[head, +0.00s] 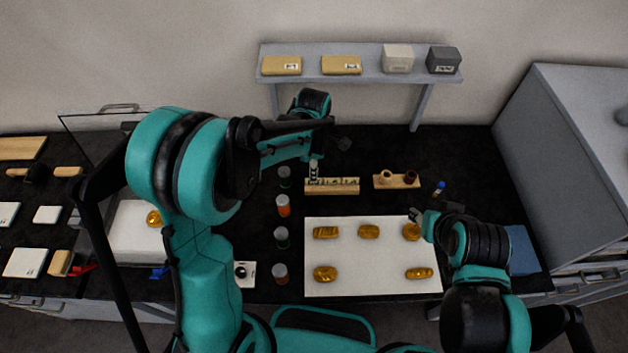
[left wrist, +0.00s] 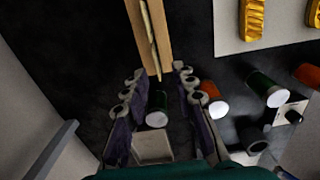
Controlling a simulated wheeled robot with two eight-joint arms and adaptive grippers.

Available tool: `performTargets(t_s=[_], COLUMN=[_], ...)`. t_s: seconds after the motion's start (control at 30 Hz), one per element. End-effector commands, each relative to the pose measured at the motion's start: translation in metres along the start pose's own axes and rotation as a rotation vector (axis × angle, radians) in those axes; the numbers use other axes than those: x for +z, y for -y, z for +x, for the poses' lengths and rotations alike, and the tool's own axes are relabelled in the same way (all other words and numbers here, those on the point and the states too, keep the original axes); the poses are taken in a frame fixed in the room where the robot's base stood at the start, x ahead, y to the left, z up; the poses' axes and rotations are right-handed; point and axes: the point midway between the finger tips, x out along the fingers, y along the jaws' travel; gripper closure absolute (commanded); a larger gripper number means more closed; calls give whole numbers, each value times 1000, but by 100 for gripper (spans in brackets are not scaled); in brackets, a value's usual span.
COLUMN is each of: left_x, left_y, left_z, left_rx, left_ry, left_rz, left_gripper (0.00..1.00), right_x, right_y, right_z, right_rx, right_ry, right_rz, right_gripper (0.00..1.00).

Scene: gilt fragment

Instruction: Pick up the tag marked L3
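A wooden rack (head: 345,191) with several small pale tags (head: 340,182) stands on the black table, in the middle of the head view. The marks on the tags are too small to read, so I cannot tell which is L3. In the left wrist view the rack (left wrist: 163,45) runs up from between the fingertips, with thin tags (left wrist: 150,35) seen edge-on. My left gripper (head: 314,177) points down at the rack's left end. Its fingers are apart with nothing seen held between them (left wrist: 161,70). My right gripper (head: 416,213) is by a gold fragment (head: 411,232); its fingers are unclear.
A white mat (head: 375,282) bears several gold fragments. Several capped vials (head: 282,206) stand in a column left of it. A wooden block with small cups (head: 397,182) is right of the rack. A raised shelf (head: 368,75) with boxes stands behind.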

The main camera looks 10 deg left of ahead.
Motion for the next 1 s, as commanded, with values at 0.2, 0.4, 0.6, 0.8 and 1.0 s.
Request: performTargets(t_s=[0.2, 0.4, 0.6, 0.8, 1.0], left_x=[0, 0, 0, 0, 0], left_y=[-3, -5, -5, -4, -4], left_z=[25, 54, 55, 55, 55], left_rx=[0, 0, 0, 0, 0], left_ry=[0, 0, 0, 0, 0], left_rz=[0, 1, 1, 1, 1], left_gripper=[73, 73, 73, 100, 100], right_x=[6, 11, 10, 10, 10], right_y=[0, 0, 0, 0, 0], right_z=[8, 15, 15, 15, 15], right_rx=[0, 0, 0, 0, 0], right_ry=[0, 0, 0, 0, 0], right_rz=[0, 0, 0, 0, 0], right_gripper=[60, 60, 60, 60, 60])
